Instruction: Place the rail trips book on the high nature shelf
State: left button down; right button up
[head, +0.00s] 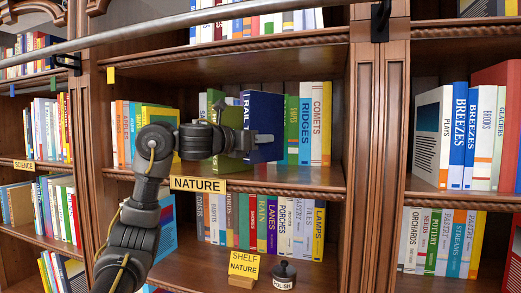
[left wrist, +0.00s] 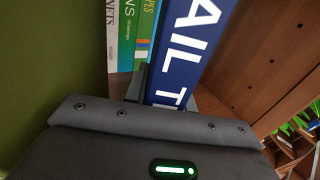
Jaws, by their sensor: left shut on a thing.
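The blue rail trips book (head: 265,112) is upright in the nature shelf bay, its spine lettered RAIL. My left gripper (head: 262,138) is shut on its lower part. In the left wrist view its blue spine (left wrist: 188,45) reads "AIL T" above the gripper body. A green book (head: 230,112) stands just left of it, partly behind my gripper. The nature shelf (head: 325,182) carries a yellow NATURE label (head: 198,184). Whether the book's bottom touches the board is hidden. My right gripper is not in view.
Upright books, such as RIDGES (head: 304,130) and COMETS (head: 316,125), stand right of the blue book. A metal rail (head: 150,32) crosses above.

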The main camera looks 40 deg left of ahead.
aim_at(260, 150)
pick_arm(q)
notch_tip(260, 150, down, 2)
jog(key=shift+f, duration=0.15)
jog(key=shift+w+a+f+p, duration=0.1)
jog(key=shift+p, duration=0.4)
jog(key=shift+a+f, duration=0.15)
jog(key=shift+f, duration=0.1)
jog(key=c, duration=1.6)
grip_release()
jog(key=shift+f, duration=0.2)
jog(key=o, duration=0.4)
jog(key=shift+o, duration=0.2)
jog(key=shift+r, duration=0.1)
